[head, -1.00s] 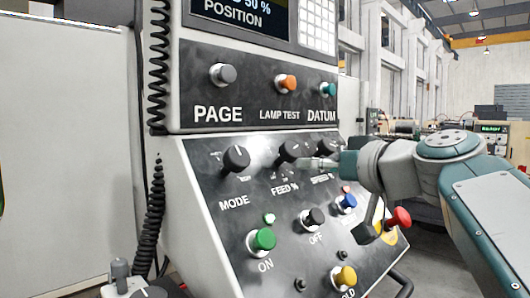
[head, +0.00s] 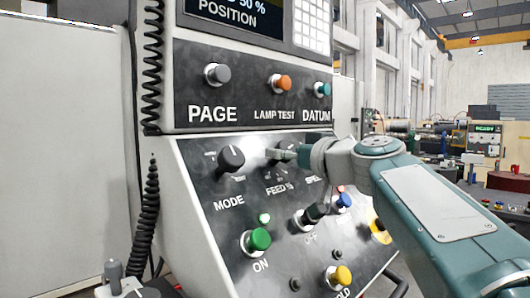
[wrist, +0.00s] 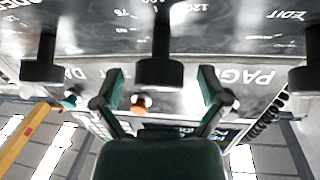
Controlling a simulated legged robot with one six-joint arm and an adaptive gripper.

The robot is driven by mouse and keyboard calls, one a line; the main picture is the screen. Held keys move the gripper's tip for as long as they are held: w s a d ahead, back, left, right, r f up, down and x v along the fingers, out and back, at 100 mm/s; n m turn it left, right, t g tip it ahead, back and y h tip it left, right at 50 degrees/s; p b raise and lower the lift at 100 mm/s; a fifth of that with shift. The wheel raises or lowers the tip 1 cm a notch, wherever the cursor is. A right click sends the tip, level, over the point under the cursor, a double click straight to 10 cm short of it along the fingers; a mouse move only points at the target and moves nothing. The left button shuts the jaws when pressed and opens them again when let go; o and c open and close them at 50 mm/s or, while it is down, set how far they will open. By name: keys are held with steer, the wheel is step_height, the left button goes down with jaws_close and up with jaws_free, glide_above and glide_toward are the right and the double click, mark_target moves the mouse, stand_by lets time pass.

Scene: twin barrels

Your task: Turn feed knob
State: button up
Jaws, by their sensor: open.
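The feed knob (wrist: 160,72) is a black knob in the middle of the wrist view, which shows the panel upside down. My gripper (wrist: 160,88) is open, with one green-grey finger on each side of the knob in that view. I cannot tell whether either finger touches it. The speed knob is hidden behind my wrist there.
The mode knob (head: 230,159) is left of the feed knob. Below are the green ON button (head: 260,239), a black button (head: 312,214), a blue button (head: 343,201) and a yellow button (head: 341,275). Above is the lamp test button (head: 281,83). A coiled cable (head: 152,75) hangs left.

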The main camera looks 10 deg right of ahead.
steer(key=shift+w+a, duration=0.25)
steer(key=shift+w, duration=0.2)
steer(key=shift+s, duration=0.1)
steer(key=c, duration=1.2)
steer(key=shift+o, duration=0.2)
steer(key=shift+m+h, duration=0.5)
steer(key=shift+m, duration=0.3)
steer(key=shift+m+h, duration=1.15)
steer(key=shift+m, duration=0.55)
steer(key=shift+m+h, duration=1.15)
steer(key=shift+m, duration=0.55)
steer(key=shift+m+g+h, duration=0.55)
steer(key=shift+m+h, duration=0.25)
steer(key=shift+m, duration=0.75)
steer(key=shift+m+g+h, duration=0.55)
steer(key=shift+m+h, duration=0.25)
steer(key=shift+m, duration=0.75)
steer(key=shift+d+f+m+g, duration=0.1)
steer(key=shift+m+g, duration=0.2)
steer(key=shift+m, duration=0.1)
